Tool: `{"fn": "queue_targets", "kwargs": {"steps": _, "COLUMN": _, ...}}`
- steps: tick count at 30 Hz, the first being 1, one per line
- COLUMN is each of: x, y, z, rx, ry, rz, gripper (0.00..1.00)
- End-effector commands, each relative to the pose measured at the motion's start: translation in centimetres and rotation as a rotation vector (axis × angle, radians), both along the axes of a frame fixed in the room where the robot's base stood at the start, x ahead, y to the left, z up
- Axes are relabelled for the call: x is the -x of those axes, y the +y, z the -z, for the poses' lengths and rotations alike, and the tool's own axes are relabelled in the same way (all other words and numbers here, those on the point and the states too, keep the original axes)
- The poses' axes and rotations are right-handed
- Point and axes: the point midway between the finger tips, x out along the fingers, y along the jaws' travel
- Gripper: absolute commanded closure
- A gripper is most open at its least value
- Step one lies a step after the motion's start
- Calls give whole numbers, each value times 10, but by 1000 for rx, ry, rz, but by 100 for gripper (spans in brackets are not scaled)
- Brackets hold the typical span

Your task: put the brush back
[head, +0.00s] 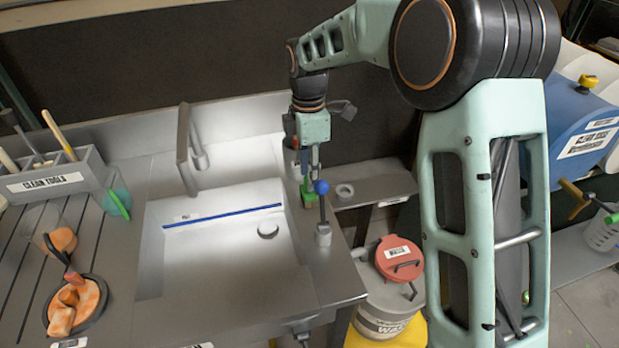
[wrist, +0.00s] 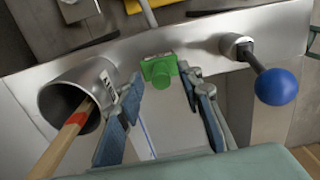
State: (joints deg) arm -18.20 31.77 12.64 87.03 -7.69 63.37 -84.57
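A brush-like wooden handle with a red band (wrist: 72,128) stands in a labelled metal cup (wrist: 52,100) at the left of the wrist view; its lower end is hidden inside. My gripper (wrist: 162,90) is open, with a clear gap between its fingers. The handle is outside the gap, beside the left finger. A green fitting (wrist: 161,68) shows beyond the fingertips. In the head view my gripper (head: 309,168) points down over the sink's right rim, by the green fitting (head: 307,196). A grey box labelled CLEAN TOOLS (head: 80,185) at the left holds several handled tools.
A blue-knobbed lever (head: 321,187) stands close to my gripper; its knob (wrist: 276,87) is right of the fingers. The sink basin (head: 225,260) is empty. A tall faucet (head: 183,145) rises behind it. A red-lidded bucket (head: 398,258) stands right of the sink.

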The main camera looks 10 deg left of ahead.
Motion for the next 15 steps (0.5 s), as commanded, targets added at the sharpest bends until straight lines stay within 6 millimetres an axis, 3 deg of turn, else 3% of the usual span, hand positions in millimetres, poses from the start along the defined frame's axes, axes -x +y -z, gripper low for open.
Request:
{"fn": "queue_targets", "kwargs": {"steps": 9, "x": -2, "y": 1, "z": -70, "rx": -2, "ry": -4, "rz": 0, "gripper": 66}}
{"fn": "queue_targets", "kwargs": {"steps": 15, "x": -2, "y": 2, "z": -95, "rx": -1, "ry": -2, "rz": 0, "gripper": 66}}
